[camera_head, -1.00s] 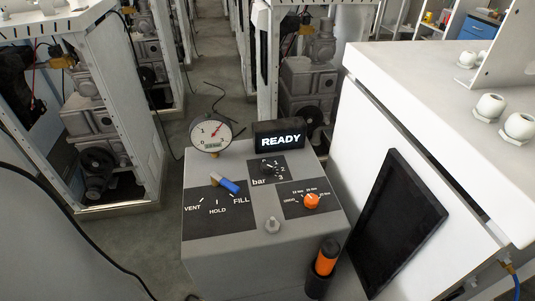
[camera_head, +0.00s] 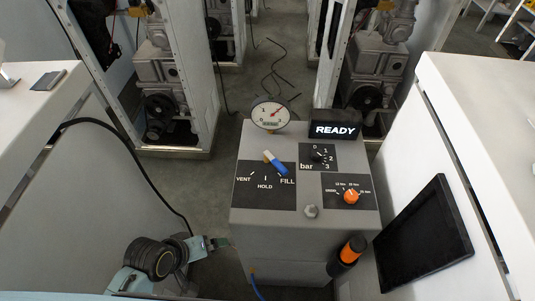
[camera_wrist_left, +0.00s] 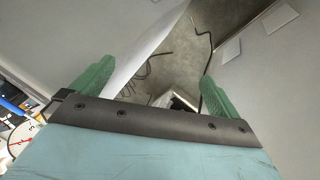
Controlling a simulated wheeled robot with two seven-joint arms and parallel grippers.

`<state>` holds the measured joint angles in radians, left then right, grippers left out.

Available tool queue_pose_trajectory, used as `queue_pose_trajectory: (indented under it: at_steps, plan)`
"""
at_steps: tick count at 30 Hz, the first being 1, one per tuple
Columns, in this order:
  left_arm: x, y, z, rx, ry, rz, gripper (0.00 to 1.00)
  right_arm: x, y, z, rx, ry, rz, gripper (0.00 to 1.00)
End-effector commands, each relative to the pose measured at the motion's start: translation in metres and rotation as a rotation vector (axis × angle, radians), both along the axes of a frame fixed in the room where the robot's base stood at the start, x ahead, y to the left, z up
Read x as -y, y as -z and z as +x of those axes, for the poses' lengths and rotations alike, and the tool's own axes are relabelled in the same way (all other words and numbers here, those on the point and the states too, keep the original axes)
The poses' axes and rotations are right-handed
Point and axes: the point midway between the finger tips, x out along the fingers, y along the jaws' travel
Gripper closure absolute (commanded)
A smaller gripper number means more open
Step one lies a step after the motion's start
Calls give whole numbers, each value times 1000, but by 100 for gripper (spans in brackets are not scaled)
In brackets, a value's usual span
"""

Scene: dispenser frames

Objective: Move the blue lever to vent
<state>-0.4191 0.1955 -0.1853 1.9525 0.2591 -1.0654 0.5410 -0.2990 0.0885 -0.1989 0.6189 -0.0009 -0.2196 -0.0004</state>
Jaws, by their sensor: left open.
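The blue lever (camera_head: 277,164) sits on the black VENT/HOLD/FILL plate (camera_head: 253,195) on top of the grey dispenser box (camera_head: 305,250). Its blue end points toward the FILL label; VENT is at the plate's left and HOLD in the middle. My left gripper (camera_head: 218,243) is low, left of the box and apart from the lever. In the left wrist view the green fingers of this gripper (camera_wrist_left: 157,70) are spread wide with nothing between them.
A round gauge (camera_head: 271,114) and a READY display (camera_head: 335,130) stand at the box's back. An orange knob (camera_head: 351,196) and a bar dial (camera_head: 318,157) are right of the lever. An orange-black bottle-like object (camera_head: 348,254) is at the front right. White cabinets flank both sides.

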Motion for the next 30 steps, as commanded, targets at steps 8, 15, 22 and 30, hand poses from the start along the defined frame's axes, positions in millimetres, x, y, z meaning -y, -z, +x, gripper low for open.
queue_pose_trajectory:
  at_steps: [8, 15, 22, 30]
  plan:
    - [20, -101, 4, 32, -46, -117, 0, -10, -20, -1, -1, 4, 13, 56]
    - [42, -103, 30, -38, -319, -419, 0, -12, -18, -1, -1, 4, 15, 56]
    - [61, -124, 62, -214, -668, -809, 0, -9, -21, -1, -1, 2, 11, 56]
    - [66, -154, 101, -581, -1126, -1275, 0, -4, -24, -1, -1, 0, 6, 56]
